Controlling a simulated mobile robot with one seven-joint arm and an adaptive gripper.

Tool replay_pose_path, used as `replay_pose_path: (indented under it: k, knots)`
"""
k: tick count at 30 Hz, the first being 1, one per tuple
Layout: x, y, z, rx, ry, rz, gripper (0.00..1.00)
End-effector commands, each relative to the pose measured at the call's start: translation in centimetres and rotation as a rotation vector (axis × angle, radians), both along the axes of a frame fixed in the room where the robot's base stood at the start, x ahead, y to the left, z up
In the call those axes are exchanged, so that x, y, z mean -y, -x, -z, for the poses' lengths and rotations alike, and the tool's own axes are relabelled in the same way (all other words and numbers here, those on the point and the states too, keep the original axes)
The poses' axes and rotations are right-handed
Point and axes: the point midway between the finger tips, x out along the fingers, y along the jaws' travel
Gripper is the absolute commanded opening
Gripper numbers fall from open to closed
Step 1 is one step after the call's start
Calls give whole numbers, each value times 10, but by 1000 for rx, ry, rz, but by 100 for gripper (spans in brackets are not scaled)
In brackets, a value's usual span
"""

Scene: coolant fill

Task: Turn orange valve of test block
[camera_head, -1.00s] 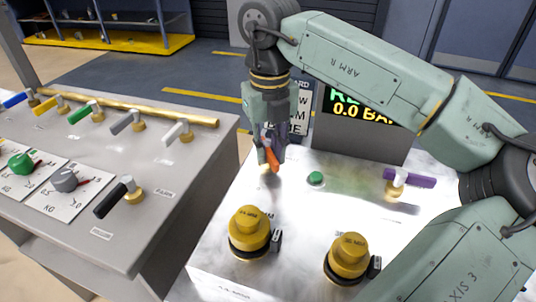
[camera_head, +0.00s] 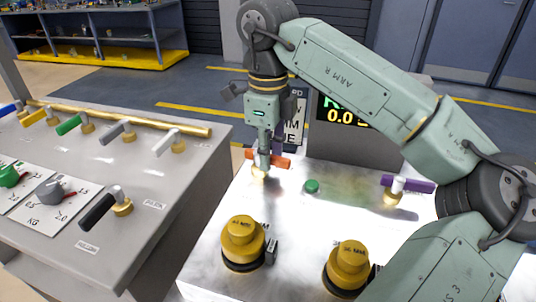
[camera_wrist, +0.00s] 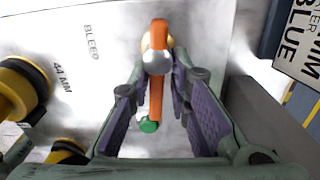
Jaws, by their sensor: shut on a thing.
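The orange valve (camera_head: 282,162) has a bar handle on a brass stem near the back left of the bright metal test block (camera_head: 330,225). In the head view its handle lies roughly left to right. My gripper (camera_head: 263,160) points down over it and is shut on the handle. In the wrist view the orange handle (camera_wrist: 156,105) runs lengthwise between my gripper's purple-padded fingers (camera_wrist: 162,112), with a silver hub at its far end. Pad contact is not clear there.
On the block are a green button (camera_head: 312,186), a purple-handled valve (camera_head: 407,184) and two brass caps, one at left (camera_head: 243,240) and one at right (camera_head: 348,266). A display (camera_head: 340,108) stands behind, partly hidden by my arm. A bench (camera_head: 150,210) with several coloured valves is at left.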

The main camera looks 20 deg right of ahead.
Motion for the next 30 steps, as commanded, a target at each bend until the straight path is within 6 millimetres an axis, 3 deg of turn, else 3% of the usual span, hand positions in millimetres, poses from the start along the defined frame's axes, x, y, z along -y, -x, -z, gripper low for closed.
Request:
replay_pose_path:
  k: [21, 22, 30]
  knots:
    - [-4, 0, 0, -1, -6, -86, 0]
    - [-4, 0, 0, -2, -5, -86, 19]
    - [-2, 0, 0, -2, -3, -80, 37]
